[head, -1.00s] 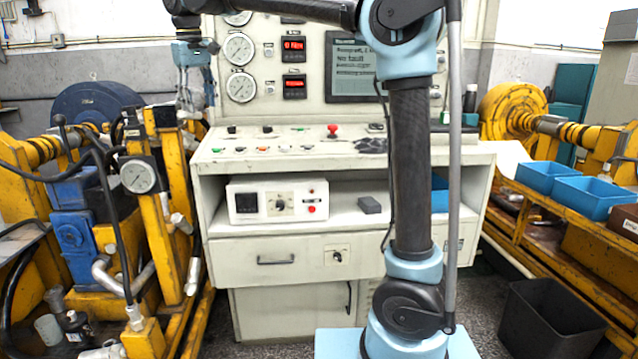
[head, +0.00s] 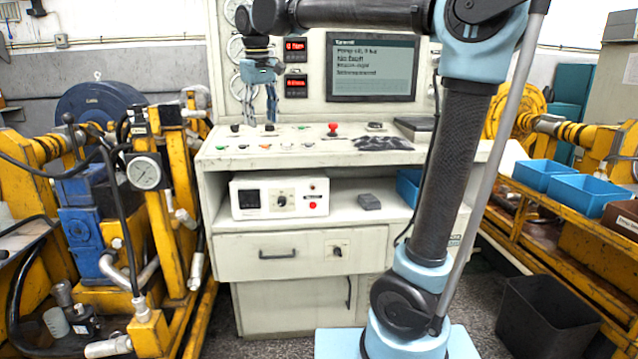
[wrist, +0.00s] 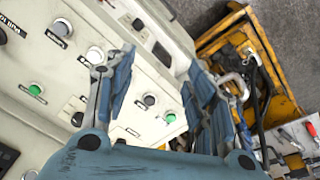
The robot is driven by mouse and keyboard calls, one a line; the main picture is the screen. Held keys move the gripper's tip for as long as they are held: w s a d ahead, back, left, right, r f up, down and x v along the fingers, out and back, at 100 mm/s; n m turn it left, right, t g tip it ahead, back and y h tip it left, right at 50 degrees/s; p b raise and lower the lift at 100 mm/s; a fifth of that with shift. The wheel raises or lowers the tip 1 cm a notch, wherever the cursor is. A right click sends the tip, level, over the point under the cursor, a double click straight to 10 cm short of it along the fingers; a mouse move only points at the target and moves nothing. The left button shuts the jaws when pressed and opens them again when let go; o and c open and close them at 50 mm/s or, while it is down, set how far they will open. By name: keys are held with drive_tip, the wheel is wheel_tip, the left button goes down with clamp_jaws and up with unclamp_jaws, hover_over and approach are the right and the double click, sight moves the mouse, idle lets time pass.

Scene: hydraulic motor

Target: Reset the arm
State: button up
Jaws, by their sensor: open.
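My arm rises from its blue base at the lower right of the head view and reaches left across the console. My gripper (head: 262,97) hangs in front of the console's gauges, above the left part of the button panel. In the wrist view my gripper (wrist: 155,100) shows two blue-grey fingers spread apart with nothing between them. The control console (head: 222,158) stands behind and below it. In the wrist view the button panel (wrist: 60,100) lies beyond the fingers.
A yellow hydraulic rig (head: 170,245) with a gauge (head: 144,173) stands on the left. A white control box (head: 240,197) sits on the console shelf. Blue bins (head: 590,192) stand on the right bench, and a black bin (head: 550,318) is on the floor.

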drive_tip(key=s+d+f+m, duration=0.25)
drive_tip(key=d+f, duration=0.45)
drive_tip(key=d, duration=0.5)
drive_tip(key=s+d+f+m, duration=0.1)
drive_tip(key=s+d+f, duration=0.3)
drive_tip(key=d+f, duration=0.5)
drive_tip(key=s+d+f+m, duration=0.2)
drive_tip(key=s+d+f, duration=0.5)
drive_tip(key=f, duration=0.2)
drive_tip(key=s+d+f+m, duration=0.2)
drive_tip(key=s+d+f, duration=0.5)
drive_tip(key=f, duration=0.3)
drive_tip(key=shift+d+f, duration=0.2)
drive_tip(key=shift+d, duration=0.1)
drive_tip(key=shift+w+f, duration=0.2)
drive_tip(key=shift+w, duration=0.3)
